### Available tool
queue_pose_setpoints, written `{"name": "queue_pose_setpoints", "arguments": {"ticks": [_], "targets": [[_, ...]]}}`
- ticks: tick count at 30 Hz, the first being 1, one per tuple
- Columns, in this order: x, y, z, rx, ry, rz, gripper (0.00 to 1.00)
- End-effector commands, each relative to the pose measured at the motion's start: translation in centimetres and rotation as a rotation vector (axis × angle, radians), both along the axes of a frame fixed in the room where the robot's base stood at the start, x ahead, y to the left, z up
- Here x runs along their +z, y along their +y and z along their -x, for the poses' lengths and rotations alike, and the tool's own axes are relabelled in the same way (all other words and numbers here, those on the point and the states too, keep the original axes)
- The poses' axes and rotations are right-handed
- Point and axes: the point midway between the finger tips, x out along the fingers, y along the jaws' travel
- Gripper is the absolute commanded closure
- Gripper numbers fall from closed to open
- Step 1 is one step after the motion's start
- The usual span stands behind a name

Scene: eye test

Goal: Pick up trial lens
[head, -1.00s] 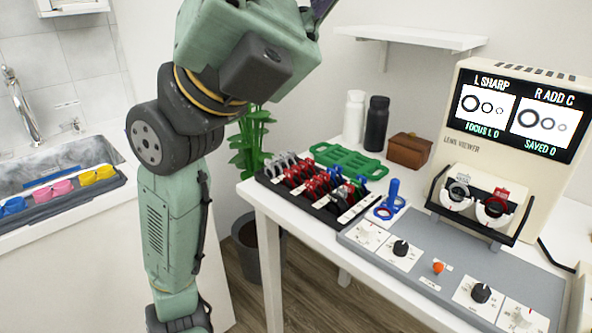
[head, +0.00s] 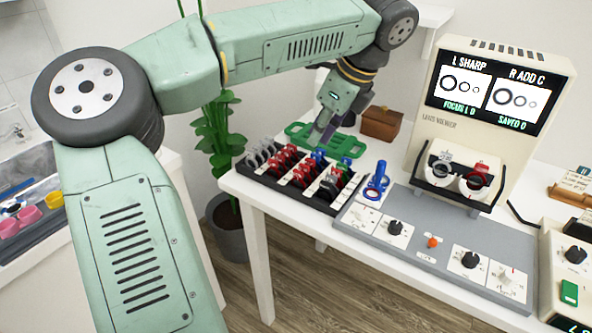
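Trial lenses stand in rows in a black rack (head: 284,194) on the white table in the head view. They include grey lenses (head: 258,155), red lenses (head: 283,158), and blue, black and green ones toward the right. My gripper (head: 321,140) points down behind the rack's lenses, in front of the green tray. Its fingers are small and dark, so their opening and any contact cannot be made out.
A green tray (head: 298,134) and a brown box (head: 381,123) are at the back of the table. The cream lens viewer (head: 428,127) stands behind a grey control panel (head: 408,239) with knobs. My arm hides the wall shelf partly. A plant (head: 219,140) stands left of the table.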

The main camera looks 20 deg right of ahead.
Motion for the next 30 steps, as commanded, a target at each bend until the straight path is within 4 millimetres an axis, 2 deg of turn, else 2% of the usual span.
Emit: {"name": "queue_pose_setpoints", "arguments": {"ticks": [7, 14, 21, 30], "targets": [[-3.5, 0.9, -1.0, -0.004, 0.008, 0.003, 0.88], [-5.7, 1.3, -1.5, -0.007, 0.008, 0.004, 0.88], [-9.0, 2.1, -2.3, -0.006, 0.008, 0.006, 0.88], [-9.8, 2.2, -2.5, -0.008, 0.006, 0.007, 0.88]]}}
